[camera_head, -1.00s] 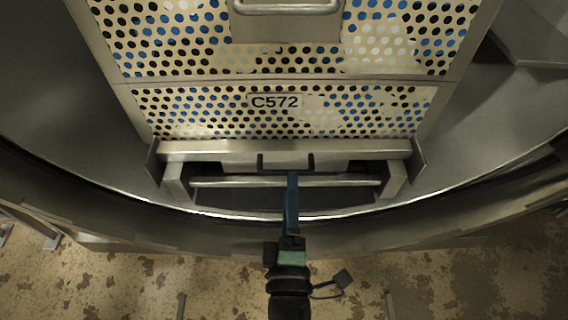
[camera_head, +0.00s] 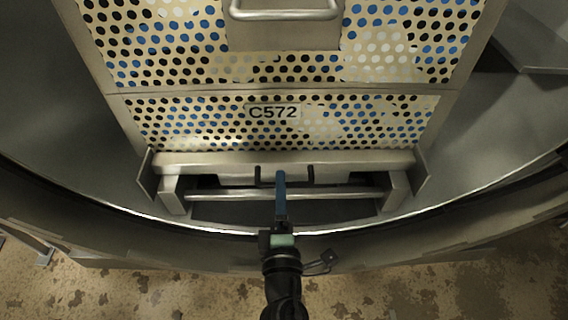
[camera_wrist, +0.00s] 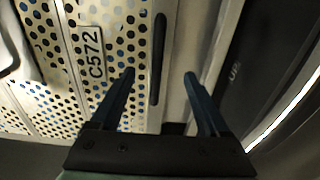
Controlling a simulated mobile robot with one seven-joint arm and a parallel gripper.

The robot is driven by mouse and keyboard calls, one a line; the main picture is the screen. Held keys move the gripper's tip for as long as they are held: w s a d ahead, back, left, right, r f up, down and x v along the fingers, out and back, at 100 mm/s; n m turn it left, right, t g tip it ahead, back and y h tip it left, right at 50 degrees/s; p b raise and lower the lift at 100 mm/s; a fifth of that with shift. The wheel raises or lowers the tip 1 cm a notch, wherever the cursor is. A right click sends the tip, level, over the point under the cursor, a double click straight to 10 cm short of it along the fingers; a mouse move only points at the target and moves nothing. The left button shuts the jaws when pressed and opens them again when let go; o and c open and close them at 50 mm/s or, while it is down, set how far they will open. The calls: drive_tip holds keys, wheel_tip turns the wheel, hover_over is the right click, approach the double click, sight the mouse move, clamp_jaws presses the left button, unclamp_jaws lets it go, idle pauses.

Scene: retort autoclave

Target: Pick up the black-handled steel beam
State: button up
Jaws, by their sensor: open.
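The steel beam (camera_head: 215,164) lies across the front foot of the perforated crate, low in the head view. Its black handle (camera_head: 312,174) shows as a dark bracket at the beam's middle. In the wrist view the beam (camera_wrist: 178,50) runs lengthwise, and the black handle (camera_wrist: 157,58) is a dark upright bar. My gripper (camera_head: 281,173) reaches the handle area from the front in the head view. In the wrist view my gripper (camera_wrist: 158,74) is open, its two blue fingers one each side of the handle's line. Whether they touch the handle cannot be told.
The perforated crate (camera_head: 180,104) marked C572 rises directly behind the beam. A steel rail (camera_head: 345,194) crosses just in front. The autoclave's curved rim (camera_head: 110,205) runs below, with stained floor beyond. A grey plate (camera_head: 535,40) is at upper right.

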sight(302, 169)
drive_tip(key=shift+w, duration=2.3)
clamp_jaws()
drive_tip(key=shift+a+r, duration=0.1)
drive_tip(key=shift+r, duration=0.2)
